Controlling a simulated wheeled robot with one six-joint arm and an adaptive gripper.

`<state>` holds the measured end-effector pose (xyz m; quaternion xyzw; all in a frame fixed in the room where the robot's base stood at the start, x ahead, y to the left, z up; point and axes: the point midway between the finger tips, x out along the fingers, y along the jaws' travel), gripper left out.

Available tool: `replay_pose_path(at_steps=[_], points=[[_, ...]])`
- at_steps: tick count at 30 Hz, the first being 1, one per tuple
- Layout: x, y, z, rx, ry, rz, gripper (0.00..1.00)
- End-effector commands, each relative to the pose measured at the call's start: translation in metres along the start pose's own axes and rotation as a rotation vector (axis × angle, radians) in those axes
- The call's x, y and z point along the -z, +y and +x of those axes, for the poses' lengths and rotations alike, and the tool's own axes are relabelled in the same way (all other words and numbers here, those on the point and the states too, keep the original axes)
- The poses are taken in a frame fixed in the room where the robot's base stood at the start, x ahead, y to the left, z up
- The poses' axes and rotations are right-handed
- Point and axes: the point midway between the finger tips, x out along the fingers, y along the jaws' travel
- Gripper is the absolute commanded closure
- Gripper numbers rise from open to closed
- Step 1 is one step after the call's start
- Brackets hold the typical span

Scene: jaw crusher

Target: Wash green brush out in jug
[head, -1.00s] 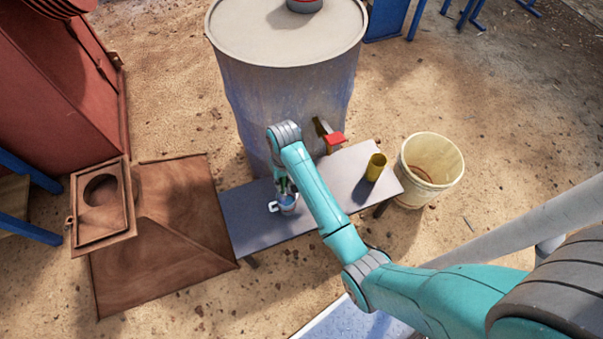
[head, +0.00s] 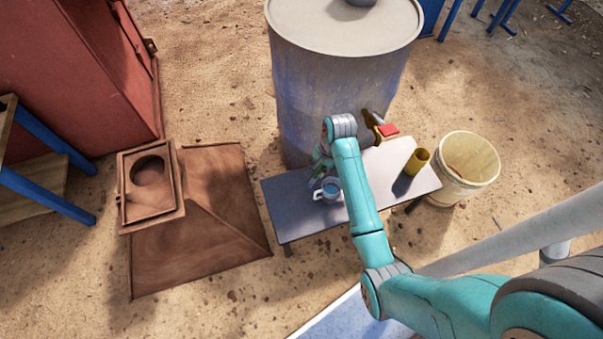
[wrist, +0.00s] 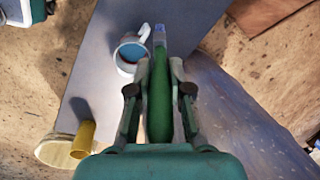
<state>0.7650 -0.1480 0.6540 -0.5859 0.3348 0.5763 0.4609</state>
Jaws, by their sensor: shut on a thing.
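The green brush (wrist: 160,100) is held between the fingers of my gripper (wrist: 159,68) in the wrist view, its pale bluish tip pointing away from me. The white jug (wrist: 121,62) with blue liquid stands upright on the bench, just left of the brush tip. In the head view the jug (head: 318,195) is on the left half of the bench. My gripper (head: 322,168) is just behind it, partly hidden by my arm. The brush tip appears outside the jug; its height above the bench is hard to tell.
The grey bench (head: 290,218) stands before a large drum (head: 330,90) with a red-handled tap (head: 388,130). A yellow cup (head: 416,163) stands on the bench's right end. A cream bucket (head: 468,172) is on the ground beside it. A rusty metal hopper (head: 200,240) lies left.

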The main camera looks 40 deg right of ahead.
Motion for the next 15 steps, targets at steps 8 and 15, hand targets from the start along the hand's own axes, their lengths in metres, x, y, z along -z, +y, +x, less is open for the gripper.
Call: replay_pose_path(at_steps=[8,15], points=[[0.041,0.044,-0.017,0.058,0.072,0.478,1.00],[0.053,0.058,-0.022,0.078,0.095,0.634,1.00]])
